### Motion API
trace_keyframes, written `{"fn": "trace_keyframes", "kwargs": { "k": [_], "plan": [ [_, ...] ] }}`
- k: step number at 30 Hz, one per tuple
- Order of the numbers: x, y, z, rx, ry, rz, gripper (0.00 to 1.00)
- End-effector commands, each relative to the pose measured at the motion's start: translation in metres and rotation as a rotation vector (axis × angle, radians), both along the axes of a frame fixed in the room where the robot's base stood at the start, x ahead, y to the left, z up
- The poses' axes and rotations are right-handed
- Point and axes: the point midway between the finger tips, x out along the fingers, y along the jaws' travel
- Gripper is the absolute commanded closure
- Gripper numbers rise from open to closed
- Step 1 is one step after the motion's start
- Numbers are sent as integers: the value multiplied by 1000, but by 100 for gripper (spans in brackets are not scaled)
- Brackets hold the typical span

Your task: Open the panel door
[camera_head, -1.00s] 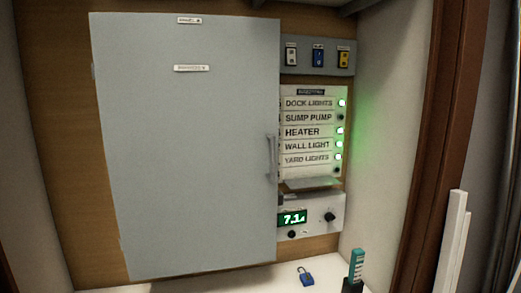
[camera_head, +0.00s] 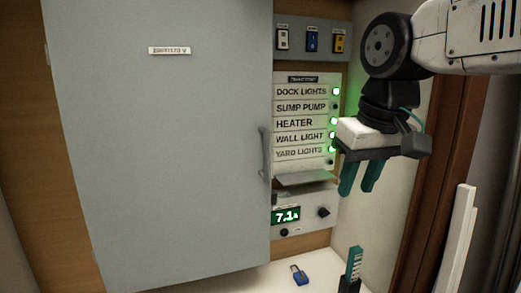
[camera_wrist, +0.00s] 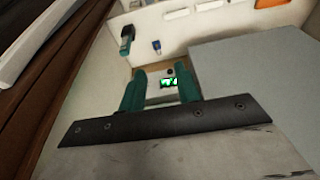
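The grey panel door (camera_head: 160,130) is shut and fills the left of the head view. Its upright handle (camera_head: 263,153) is on the right edge of the door. My gripper (camera_head: 360,192) hangs to the right of the handle, apart from it, with its teal fingers pointing down. The fingers are spread with a gap between them and hold nothing. In the wrist view my gripper (camera_wrist: 162,88) shows the same gap, with the display box behind it. The panel door (camera_wrist: 250,90) shows at the right there; I cannot make out the handle.
A labelled indicator board (camera_head: 303,123) and a box with a green display (camera_head: 286,215) are right of the door. Switches (camera_head: 312,40) sit above. A blue padlock (camera_head: 299,275) and a teal-handled tool (camera_head: 354,265) are on the white ledge. A brown frame (camera_head: 440,170) stands at right.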

Motion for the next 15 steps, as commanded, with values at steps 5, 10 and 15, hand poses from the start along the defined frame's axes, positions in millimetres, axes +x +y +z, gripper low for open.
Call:
{"fn": "trace_keyframes", "kwargs": {
  "k": [5,10,15],
  "plan": [
    [70,86,58,27,-75,151,67],
    [95,126,80,43,-111,211,67],
    [103,135,76,45,-117,220,67]
  ]
}}
